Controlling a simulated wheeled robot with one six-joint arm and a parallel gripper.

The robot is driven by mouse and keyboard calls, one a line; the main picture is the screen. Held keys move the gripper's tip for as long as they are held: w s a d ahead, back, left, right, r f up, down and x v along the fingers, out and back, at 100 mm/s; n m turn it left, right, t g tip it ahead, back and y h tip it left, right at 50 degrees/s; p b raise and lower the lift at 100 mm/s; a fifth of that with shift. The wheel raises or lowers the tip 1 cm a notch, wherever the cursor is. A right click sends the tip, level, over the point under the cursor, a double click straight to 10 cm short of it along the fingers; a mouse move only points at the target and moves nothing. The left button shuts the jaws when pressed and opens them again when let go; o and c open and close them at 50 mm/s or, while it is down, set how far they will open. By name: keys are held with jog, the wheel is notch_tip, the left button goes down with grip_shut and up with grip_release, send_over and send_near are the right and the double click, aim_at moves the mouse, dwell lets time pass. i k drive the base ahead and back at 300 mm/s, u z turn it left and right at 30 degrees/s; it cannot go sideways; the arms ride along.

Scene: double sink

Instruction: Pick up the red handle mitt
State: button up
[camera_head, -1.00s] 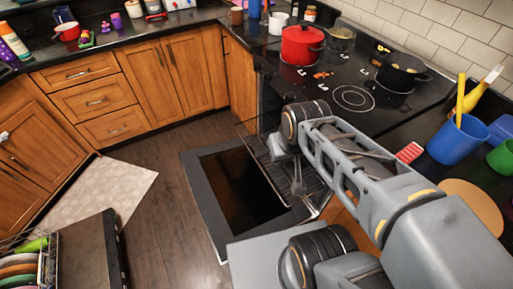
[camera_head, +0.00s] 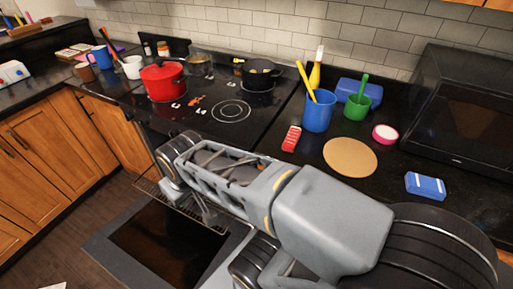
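A small red piece with white marks (camera_head: 291,138), which looks like the red handle mitt, lies on the dark counter between the cooktop and the blue cup. My arm reaches across the lower middle of the view, in front of the counter. My gripper (camera_head: 208,212) hangs at the arm's far end, above the open oven door and left of and below the mitt, well apart from it. The gripper is small and partly hidden by my arm, so its finger opening cannot be made out.
The blue cup (camera_head: 319,111), green cup (camera_head: 357,107), round tan board (camera_head: 350,157) and blue-and-white block (camera_head: 425,186) are on the counter. A red pot (camera_head: 162,82) and black pan (camera_head: 259,76) stand on the cooktop. The oven door (camera_head: 120,238) is open below. A microwave (camera_head: 465,110) stands right.

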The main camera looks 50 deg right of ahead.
aim_at(290, 142)
jog(key=z, duration=0.05)
jog(key=k, duration=0.5)
jog(key=z, duration=1.2)
jog(key=i, duration=0.3)
jog(key=z, duration=1.2)
jog(key=k, duration=0.9)
jog(key=u, duration=0.95)
jog(key=i, duration=0.4)
jog(key=z, duration=0.05)
